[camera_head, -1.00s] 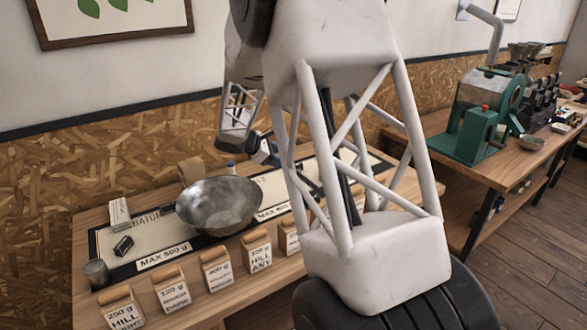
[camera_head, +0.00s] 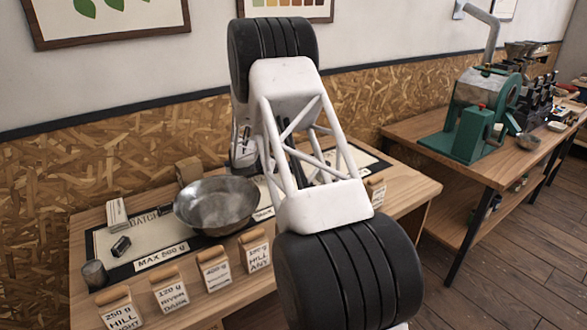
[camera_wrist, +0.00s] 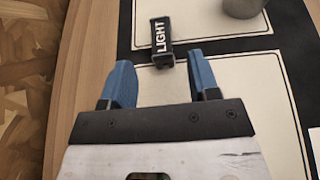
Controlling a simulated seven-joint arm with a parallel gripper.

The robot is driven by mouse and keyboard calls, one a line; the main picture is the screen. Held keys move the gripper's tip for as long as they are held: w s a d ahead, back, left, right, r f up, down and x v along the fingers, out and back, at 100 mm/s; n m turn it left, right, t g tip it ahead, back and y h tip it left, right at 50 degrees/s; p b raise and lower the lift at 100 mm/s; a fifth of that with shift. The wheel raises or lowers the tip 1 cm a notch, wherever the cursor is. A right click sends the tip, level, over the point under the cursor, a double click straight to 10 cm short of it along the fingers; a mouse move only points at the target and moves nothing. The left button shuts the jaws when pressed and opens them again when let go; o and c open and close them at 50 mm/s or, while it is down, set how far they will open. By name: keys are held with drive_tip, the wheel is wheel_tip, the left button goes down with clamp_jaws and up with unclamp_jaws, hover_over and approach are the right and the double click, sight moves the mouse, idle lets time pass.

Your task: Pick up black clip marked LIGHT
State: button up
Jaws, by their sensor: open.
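The black clip (camera_wrist: 162,42) with white LIGHT lettering lies on a cream panel of the mat in the wrist view, above centre. My gripper (camera_wrist: 161,76) is open, its two blue fingers spread apart and empty. The clip is ahead of the fingertips, roughly centred on the gap between them. In the head view my arm hides the gripper, and I cannot make out the LIGHT clip there. Another small black clip (camera_head: 121,246) lies on the left part of the mat; its lettering is unreadable.
A metal bowl (camera_head: 190,222) stands mid-table. A metal cylinder (camera_wrist: 240,7) stands beyond the clip to the right.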

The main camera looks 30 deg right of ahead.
drive_tip(key=shift+x, duration=1.3)
drive_tip(key=shift+d, duration=0.1)
drive_tip(key=shift+x, duration=2.5)
drive_tip(key=shift+r, duration=0.15)
drive_tip(key=c, duration=1)
